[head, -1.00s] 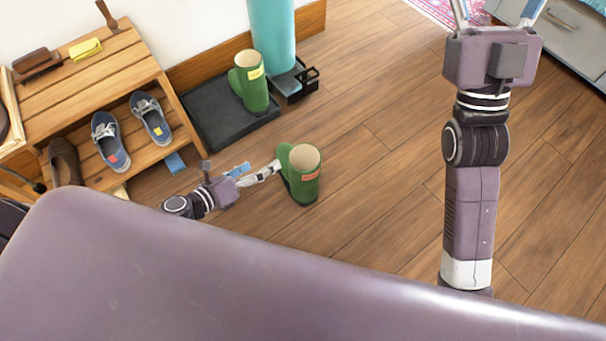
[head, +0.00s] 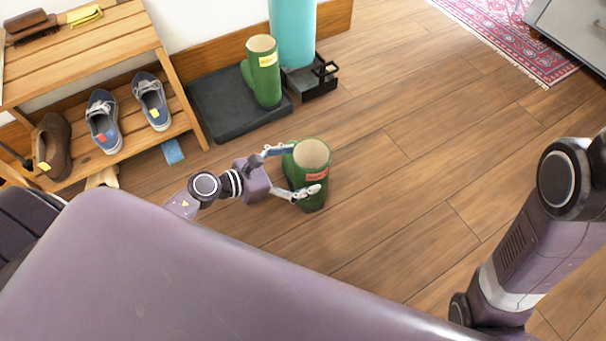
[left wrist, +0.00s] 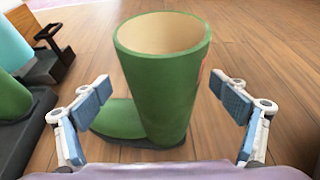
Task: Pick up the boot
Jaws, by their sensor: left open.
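A green boot with a red label (head: 309,172) stands upright on the wooden floor. My left gripper (head: 296,170) is open, with one finger on each side of the boot's shaft. In the left wrist view the boot (left wrist: 162,80) stands between the two open fingers (left wrist: 160,110), with a gap showing on each side. Its toe points left and passes by the left finger. A second green boot with a yellow label (head: 265,75) stands on a dark tray. My right arm is at the right, but its gripper is out of view.
The dark boot tray (head: 225,115) lies behind the nearer boot. A wooden shoe rack (head: 110,45) with several shoes stands at the left. A teal cylinder (head: 292,30) is at the back. The floor to the right is clear.

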